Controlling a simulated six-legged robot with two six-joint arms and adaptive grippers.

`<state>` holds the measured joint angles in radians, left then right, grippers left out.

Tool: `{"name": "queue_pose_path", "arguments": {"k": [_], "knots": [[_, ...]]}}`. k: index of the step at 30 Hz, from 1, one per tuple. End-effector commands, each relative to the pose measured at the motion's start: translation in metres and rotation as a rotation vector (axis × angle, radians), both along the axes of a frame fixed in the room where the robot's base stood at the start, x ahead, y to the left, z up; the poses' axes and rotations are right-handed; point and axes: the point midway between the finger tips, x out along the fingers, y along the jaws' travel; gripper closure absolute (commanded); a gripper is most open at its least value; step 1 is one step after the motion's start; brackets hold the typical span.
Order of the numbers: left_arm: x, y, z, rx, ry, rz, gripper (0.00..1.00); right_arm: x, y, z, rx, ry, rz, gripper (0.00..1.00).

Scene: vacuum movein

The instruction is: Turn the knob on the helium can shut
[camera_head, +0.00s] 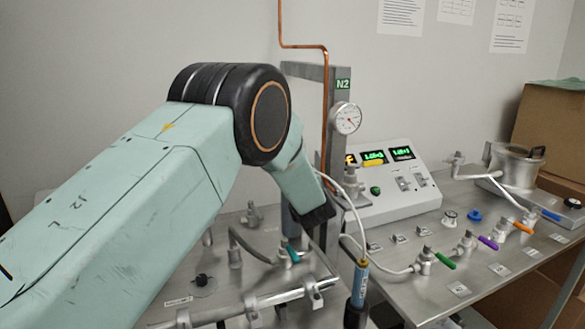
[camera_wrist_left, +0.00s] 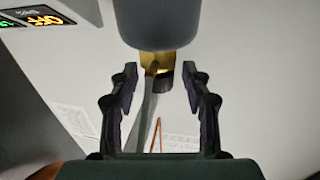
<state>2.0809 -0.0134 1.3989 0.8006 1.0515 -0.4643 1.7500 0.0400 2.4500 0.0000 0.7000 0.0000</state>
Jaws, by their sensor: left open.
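In the left wrist view, a dark grey can (camera_wrist_left: 157,20) hangs in from the top edge, with a brass valve (camera_wrist_left: 150,60) on its end. A small black knob (camera_wrist_left: 164,76) sits on the valve. My left gripper (camera_wrist_left: 159,75) is open, its fingers on either side of the knob with a gap at each side. I see no contact, though depth is hard to judge. In the head view, my left arm reaches in from the left and hides much of the middle. I cannot make out its fingers or the can there. My right gripper is not in view.
In the head view, a metal bench (camera_head: 450,235) carries coloured valves, a control box (camera_head: 392,185) with lit displays and a pressure gauge (camera_head: 346,118). An N2 post (camera_head: 338,150) and copper pipe (camera_head: 327,115) stand beside my arm. A blue probe (camera_head: 360,285) with a white hose stands in front.

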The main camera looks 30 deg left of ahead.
Motion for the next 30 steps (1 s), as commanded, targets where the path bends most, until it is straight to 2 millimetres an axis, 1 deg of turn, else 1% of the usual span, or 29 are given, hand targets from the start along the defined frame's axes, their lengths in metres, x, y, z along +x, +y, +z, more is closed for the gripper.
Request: {"name": "queue_pose_path", "arguments": {"k": [5, 8, 18, 21, 25, 30], "knots": [[-0.01, -0.009, 0.0, 0.001, 0.003, -0.002, 0.52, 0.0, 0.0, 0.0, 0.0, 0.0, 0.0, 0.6], [-0.022, -0.018, 0.001, 0.003, 0.002, -0.003, 0.52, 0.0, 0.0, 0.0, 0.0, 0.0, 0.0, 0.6], [-0.073, -0.058, 0.0, 0.004, 0.002, -0.004, 0.52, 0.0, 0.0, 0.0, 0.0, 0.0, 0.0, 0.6], [-0.083, -0.066, 0.001, 0.003, 0.001, -0.004, 0.52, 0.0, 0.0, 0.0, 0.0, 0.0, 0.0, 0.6], [-0.092, -0.072, 0.0, 0.002, 0.001, -0.001, 0.52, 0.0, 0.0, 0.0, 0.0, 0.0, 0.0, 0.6], [-0.095, -0.074, 0.0, 0.0, 0.0, 0.0, 0.52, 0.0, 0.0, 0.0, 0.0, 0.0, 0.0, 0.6]]}}
